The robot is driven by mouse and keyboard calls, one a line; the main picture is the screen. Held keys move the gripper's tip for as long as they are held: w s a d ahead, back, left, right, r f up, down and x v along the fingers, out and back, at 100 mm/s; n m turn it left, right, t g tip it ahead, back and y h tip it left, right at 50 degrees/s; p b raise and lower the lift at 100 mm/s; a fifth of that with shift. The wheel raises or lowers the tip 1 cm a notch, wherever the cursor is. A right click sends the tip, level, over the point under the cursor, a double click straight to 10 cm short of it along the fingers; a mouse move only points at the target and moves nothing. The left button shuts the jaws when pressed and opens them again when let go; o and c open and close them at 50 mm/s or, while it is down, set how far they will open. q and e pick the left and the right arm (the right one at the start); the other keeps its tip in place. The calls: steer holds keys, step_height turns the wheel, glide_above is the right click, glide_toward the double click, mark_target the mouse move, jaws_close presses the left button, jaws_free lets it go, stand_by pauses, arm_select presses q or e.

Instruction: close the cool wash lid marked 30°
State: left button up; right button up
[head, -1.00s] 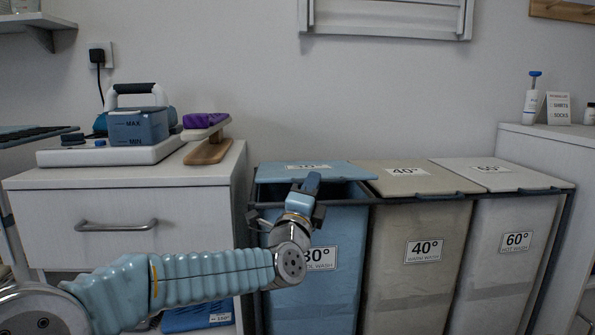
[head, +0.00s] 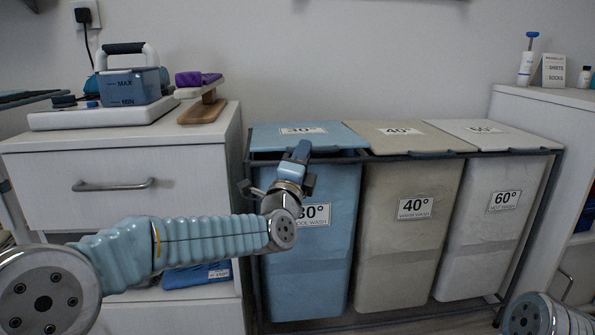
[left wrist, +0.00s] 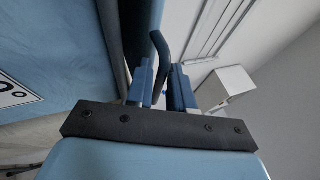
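The blue 30° cool wash lid (head: 275,138) lies almost flat over the blue bin (head: 310,265), with a narrow dark gap under its front edge. My left gripper (head: 302,150) is at the lid's front edge. The gripper hides this handle in the head view. My right gripper is out of view; only part of my right arm shows at the bottom right.
The beige 40° lid (head: 405,137) and white 60° lid (head: 490,135) lie flat beside it on the dark frame (head: 462,155). A white drawer cabinet (head: 105,160) stands to the left, holding an iron station (head: 130,90). Another cabinet (head: 540,105) stands to the right.

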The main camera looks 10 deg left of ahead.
arm_select(q)
steer(key=v, duration=1.3)
steer(key=shift+s+r, duration=0.2)
steer(key=shift+r, duration=0.05)
steer(key=shift+d, duration=0.15)
step_height(320, 180, down, 38)
steer(key=a+n+g, duration=0.2)
steer(key=n+g, duration=0.9)
steer(key=n, duration=0.1)
steer(key=s+a+f+n+g, duration=0.1)
steer(key=s+f+n+g, duration=0.9)
steer(key=s+f, duration=1)
step_height(320, 180, up, 16)
steer(key=s+n+p, duration=0.1)
steer(key=s+p, duration=0.1)
steer(key=p, duration=1.5)
steer(key=shift+d+n, duration=0.25)
steer(key=shift+n, duration=0.15)
steer(key=shift+s+r, duration=0.1)
steer(key=shift+r, duration=0.05)
